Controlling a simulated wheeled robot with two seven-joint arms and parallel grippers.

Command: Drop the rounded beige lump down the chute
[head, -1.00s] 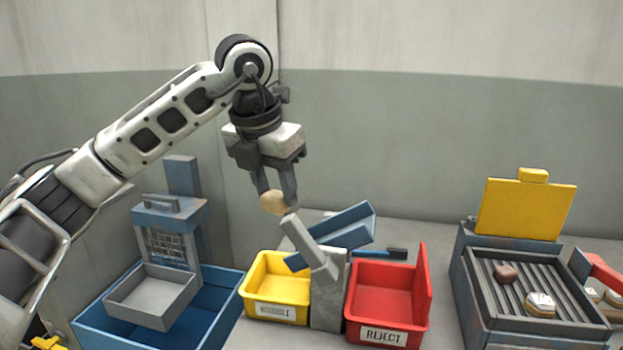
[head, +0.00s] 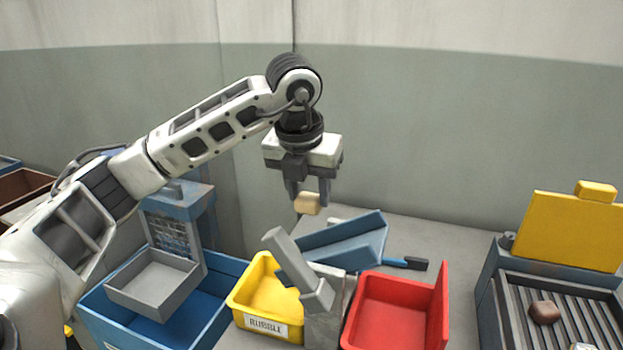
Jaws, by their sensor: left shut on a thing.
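The rounded beige lump (head: 307,204) is between the fingertips of my left gripper (head: 307,196), which is shut on it and points down. The lump is in the air, just above the upper left edge of the blue chute (head: 342,242) in the picture. The chute is a tilted blue trough on a grey stand (head: 325,325), with a grey slanted lever-like bar (head: 290,262) at its left front. The depth gap between lump and chute is hard to tell. My right gripper is not in view.
A yellow bin (head: 240,297) labelled RUBBLE stands left of the stand, a red bin (head: 442,310) right of it. A blue-handled tool (head: 405,263) lies behind. A blue tray with a grey box (head: 140,292) is at left, a grill with a yellow lid (head: 568,232) at right.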

